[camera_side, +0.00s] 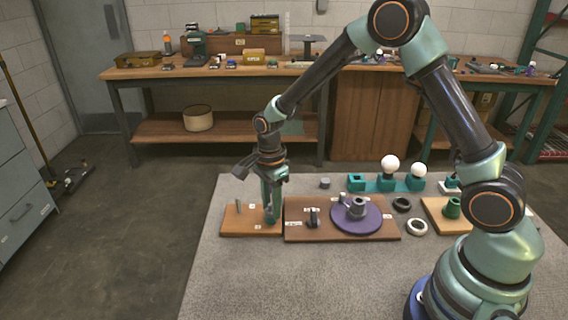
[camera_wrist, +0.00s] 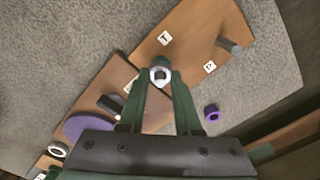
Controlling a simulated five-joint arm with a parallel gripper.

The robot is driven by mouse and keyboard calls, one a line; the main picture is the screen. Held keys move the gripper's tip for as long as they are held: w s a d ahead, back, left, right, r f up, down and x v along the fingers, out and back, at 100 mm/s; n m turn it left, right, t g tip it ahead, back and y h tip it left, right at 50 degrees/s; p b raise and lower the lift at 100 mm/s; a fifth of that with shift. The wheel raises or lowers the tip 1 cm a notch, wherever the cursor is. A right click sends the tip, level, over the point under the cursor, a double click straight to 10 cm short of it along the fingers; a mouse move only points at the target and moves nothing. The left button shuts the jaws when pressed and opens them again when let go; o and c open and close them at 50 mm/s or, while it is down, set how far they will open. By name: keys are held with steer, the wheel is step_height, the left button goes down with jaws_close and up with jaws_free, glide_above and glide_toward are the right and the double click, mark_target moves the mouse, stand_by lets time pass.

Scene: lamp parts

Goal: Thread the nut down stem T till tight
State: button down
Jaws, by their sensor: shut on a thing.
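My gripper (camera_wrist: 162,78) points down over the right end of the left wooden board, its fingers shut on the nut. The nut (camera_wrist: 160,75) is a pale grey ring with a dark centre, between the fingertips in the wrist view. In the side view my gripper (camera_side: 270,218) hides it. A stem under the nut is hidden, so I cannot tell whether it is threaded or how far down it sits. A tag marked T (camera_wrist: 164,38) lies on the board close by.
A second board (camera_side: 295,233) adjoins on the right, with a dark upright part (camera_side: 313,217) and a purple disc (camera_side: 350,226). A purple ring (camera_wrist: 212,114) lies near my gripper in the wrist view. Bulbs (camera_side: 390,164) stand farther back. The front mat is clear.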

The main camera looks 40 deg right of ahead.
steer(key=shift+w+m, duration=0.1)
steer(key=shift+m, duration=0.6)
steer(key=c, duration=0.9)
jaws_free()
steer(key=shift+m, duration=0.3)
steer(key=o, duration=0.4)
steer(key=shift+r, duration=0.1)
step_height(320, 180, up, 12)
steer(key=s+d+r+n+t, duration=0.1)
steer(key=s+r+n+t, duration=0.1)
steer(key=s+n, duration=0.3)
steer(key=s+d+r+n+t, duration=0.1)
steer(key=s+r+n, duration=0.3)
steer(key=n, duration=0.5)
steer(key=s+d+r+n+t, duration=0.2)
steer(key=s+r+n, duration=0.1)
steer(key=s+n, duration=0.2)
steer(key=shift+s+d+n+t, duration=0.3)
steer(key=shift+s+n, duration=0.1)
steer(key=shift+n, duration=0.6)
